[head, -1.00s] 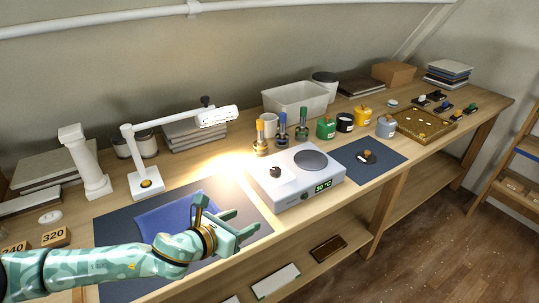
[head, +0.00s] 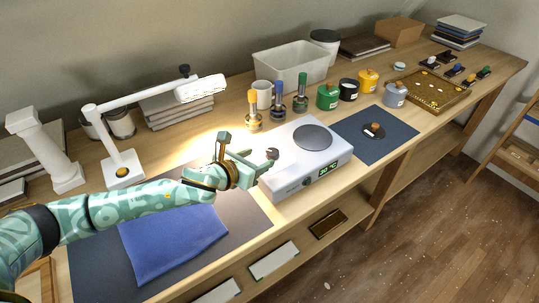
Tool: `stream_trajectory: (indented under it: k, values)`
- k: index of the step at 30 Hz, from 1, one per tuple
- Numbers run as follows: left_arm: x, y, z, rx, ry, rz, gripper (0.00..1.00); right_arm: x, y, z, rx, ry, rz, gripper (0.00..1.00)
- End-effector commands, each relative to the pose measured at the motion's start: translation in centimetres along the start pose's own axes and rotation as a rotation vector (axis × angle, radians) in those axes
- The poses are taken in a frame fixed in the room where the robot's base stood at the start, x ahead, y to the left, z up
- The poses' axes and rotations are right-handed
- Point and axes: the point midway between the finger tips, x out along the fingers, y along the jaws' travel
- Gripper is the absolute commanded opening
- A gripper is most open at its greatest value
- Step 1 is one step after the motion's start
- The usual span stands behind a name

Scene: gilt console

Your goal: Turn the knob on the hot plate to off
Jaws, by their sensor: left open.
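The white hot plate (head: 335,158) stands on the bench, with a round dark heating disc (head: 312,138) and a lit green display on its front face. Its black knob (head: 272,153) is on the left part of the top, right by my gripper's fingertips. My left gripper (head: 263,166) is open over the left edge of the hot plate. Its fingers partly hide the area around the knob, so I cannot tell whether they touch it or where its pointer stands. My right gripper is not in view.
Tools with coloured handles (head: 278,108) stand just behind the hot plate. A lit white desk lamp (head: 120,165) is at left. A blue cloth (head: 170,243) lies on a dark mat below my left arm. A navy mat (head: 375,145) is to the right.

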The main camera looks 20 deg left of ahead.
Motion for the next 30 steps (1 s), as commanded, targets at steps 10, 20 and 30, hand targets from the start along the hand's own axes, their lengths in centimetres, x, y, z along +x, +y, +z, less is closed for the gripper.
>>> stream_trajectory:
  k: [10, 20, 30]
  values:
    - [6.1, 0.0, -0.2, -0.001, 0.001, 0.000, 0.57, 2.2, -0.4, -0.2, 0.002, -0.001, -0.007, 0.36]
    - [6.6, 0.0, 0.0, 0.000, 0.000, -0.001, 0.57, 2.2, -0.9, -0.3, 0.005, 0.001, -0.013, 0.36]
    - [6.6, 0.0, 0.0, -0.001, 0.000, 0.000, 0.12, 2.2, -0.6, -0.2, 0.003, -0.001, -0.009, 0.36]
